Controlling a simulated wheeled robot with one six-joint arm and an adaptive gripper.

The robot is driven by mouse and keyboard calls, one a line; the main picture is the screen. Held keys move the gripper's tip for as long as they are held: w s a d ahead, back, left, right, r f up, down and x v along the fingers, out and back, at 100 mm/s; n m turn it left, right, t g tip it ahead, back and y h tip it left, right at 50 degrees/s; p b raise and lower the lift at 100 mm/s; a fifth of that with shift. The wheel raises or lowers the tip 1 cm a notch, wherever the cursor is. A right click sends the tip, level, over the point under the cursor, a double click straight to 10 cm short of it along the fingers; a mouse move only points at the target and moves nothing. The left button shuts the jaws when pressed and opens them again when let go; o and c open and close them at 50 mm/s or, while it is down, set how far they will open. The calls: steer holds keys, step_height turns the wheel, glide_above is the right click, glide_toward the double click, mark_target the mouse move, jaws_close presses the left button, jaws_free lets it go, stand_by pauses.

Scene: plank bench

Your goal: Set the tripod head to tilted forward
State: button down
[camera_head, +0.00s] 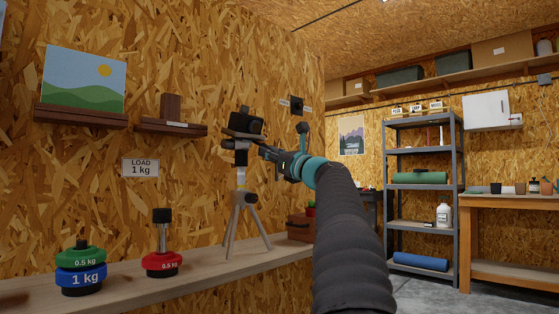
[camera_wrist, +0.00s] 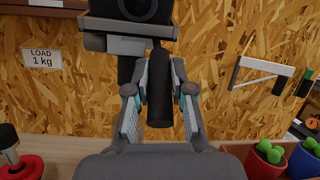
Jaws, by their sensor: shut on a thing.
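A small tripod (camera_head: 246,222) stands on the wooden shelf, with a dark camera (camera_head: 248,124) mounted on its head (camera_head: 238,143). The camera (camera_wrist: 130,8) and the grey head plate (camera_wrist: 130,44) also show at the top of the wrist view. A dark handle (camera_wrist: 159,95) hangs below the plate, close to vertical in that view. My gripper (camera_head: 266,154) reaches the head from the right. In the wrist view its two fingers (camera_wrist: 158,80) are shut on the handle, one on each side. The exact tilt of the head is hard to tell.
Stacked weights (camera_head: 80,270) and a red weight with a post (camera_head: 162,258) stand on the shelf (camera_head: 190,276) left of the tripod. A planter with cacti (camera_wrist: 285,155) is at the right. A load sign (camera_head: 141,168) and small ledges are on the wall.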

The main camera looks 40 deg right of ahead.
steer(key=shift+r, duration=0.1)
steer(key=c, duration=1)
jaws_free()
steer(key=v, duration=1.2)
steer(key=shift+a, duration=0.1)
